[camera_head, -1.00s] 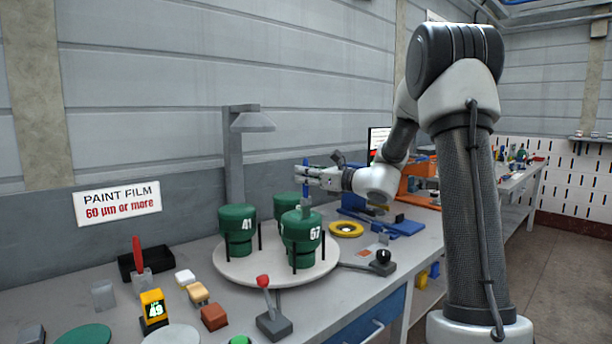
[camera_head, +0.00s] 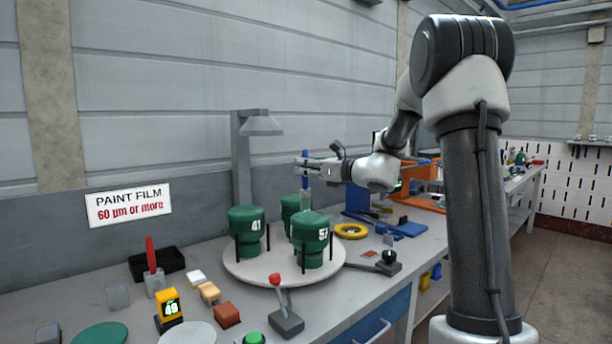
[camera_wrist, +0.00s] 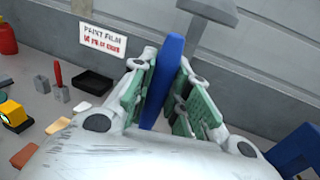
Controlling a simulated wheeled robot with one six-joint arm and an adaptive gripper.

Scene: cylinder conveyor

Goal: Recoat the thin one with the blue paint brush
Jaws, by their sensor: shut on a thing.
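My gripper (camera_head: 306,169) is shut on the blue paint brush (camera_head: 305,182), held upright above the turntable (camera_head: 262,277). In the wrist view the brush's blue handle (camera_wrist: 164,82) stands between the green finger pads; its lower end is hidden there. Three green cylinders stand on the turntable: one marked 41 (camera_head: 247,236) at the left, one apparently marked 57 (camera_head: 309,243) at the front right, and one behind (camera_head: 290,207), mostly covered, its number hidden.
A red brush (camera_head: 151,255) stands in a holder at left near a black tray (camera_head: 168,262). A yellow gauge (camera_head: 167,305) appears to read 49. A red-knobbed lever (camera_head: 285,312) stands in front of the turntable. A lamp (camera_head: 260,124) overhangs behind it. A yellow ring (camera_head: 350,231) lies right.

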